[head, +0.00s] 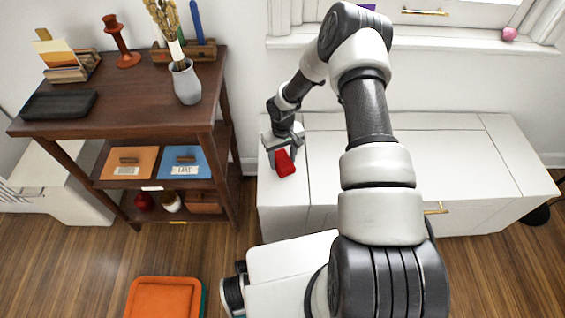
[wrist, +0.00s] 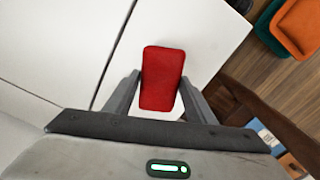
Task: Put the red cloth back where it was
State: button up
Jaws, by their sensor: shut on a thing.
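The red cloth (head: 285,164) is a small folded block at the left end of the white cabinet top (head: 430,150). My gripper (head: 283,153) points down and is shut on the cloth. In the wrist view the cloth (wrist: 163,75) sits between the two fingers (wrist: 161,82) and sticks out past their tips. I cannot tell whether the cloth touches the cabinet top or is held just above it.
A dark wooden shelf (head: 125,100) stands to the left, with a grey vase (head: 186,84), a red candlestick (head: 121,45) and a black tray (head: 59,104) on top. The cabinet's middle is clear.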

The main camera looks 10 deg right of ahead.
jog(key=shift+f, duration=0.7)
jog(key=shift+f, duration=0.2)
jog(key=o, duration=1)
